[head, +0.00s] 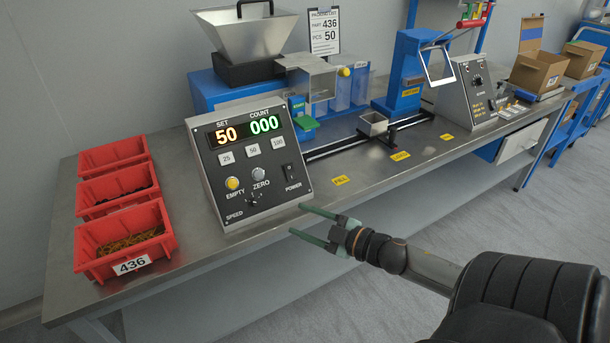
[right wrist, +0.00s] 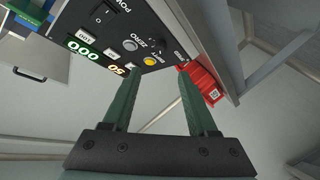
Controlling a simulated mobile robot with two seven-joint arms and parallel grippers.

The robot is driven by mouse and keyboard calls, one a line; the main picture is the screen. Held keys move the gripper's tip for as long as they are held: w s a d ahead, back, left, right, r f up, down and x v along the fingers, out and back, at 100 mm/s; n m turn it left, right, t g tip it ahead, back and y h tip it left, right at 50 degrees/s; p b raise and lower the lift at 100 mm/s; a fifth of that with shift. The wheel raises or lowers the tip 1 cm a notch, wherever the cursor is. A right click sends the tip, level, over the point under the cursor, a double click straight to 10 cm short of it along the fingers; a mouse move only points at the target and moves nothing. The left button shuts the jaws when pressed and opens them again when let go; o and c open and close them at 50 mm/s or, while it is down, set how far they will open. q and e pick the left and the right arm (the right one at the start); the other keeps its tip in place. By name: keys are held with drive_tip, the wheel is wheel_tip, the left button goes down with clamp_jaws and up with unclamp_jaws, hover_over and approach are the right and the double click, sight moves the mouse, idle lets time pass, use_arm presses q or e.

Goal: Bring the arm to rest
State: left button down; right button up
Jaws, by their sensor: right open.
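My right gripper (head: 297,220) is open and empty, its two green fingers apart. In the head view it is at the front edge of the bench, just right of the counter panel's lower corner. The right wrist view also shows its fingers (right wrist: 155,95) spread, with nothing between them. The counter panel (head: 262,210) stands on the bench and reads SET 50 and COUNT 000. The panel also shows in the right wrist view (right wrist: 104,62), beyond the fingers. My left gripper is not in view.
Several red bins (head: 165,245) stand at the bench's left, the front one labelled 436. A hopper (head: 246,40) and a small grey cup (head: 373,124) on a rail stand behind. A control box (head: 466,95) and cardboard boxes (head: 537,72) are at right. Floor before the bench is clear.

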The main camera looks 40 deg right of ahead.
use_arm(q)
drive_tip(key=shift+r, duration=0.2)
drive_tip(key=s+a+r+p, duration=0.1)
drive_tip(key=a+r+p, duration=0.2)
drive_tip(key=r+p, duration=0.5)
drive_tip(key=p, duration=0.3)
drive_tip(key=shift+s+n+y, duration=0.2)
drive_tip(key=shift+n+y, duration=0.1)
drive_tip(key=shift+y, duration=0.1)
use_arm(e)
drive_tip(key=s+a+f+m+g, duration=0.3)
drive_tip(key=s+a, duration=0.4)
drive_tip(key=a, duration=0.3)
drive_tip(key=s+a+f+m+g+h, duration=0.1)
drive_tip(key=s+a+f+m+g, duration=0.3)
drive_tip(key=a, duration=0.7)
drive_tip(key=s+f+m, duration=0.1)
drive_tip(key=s+f, duration=0.1)
drive_tip(key=s, duration=0.1)
drive_tip(key=shift+s+m, duration=0.25)
drive_tip(key=shift+m, duration=0.05)
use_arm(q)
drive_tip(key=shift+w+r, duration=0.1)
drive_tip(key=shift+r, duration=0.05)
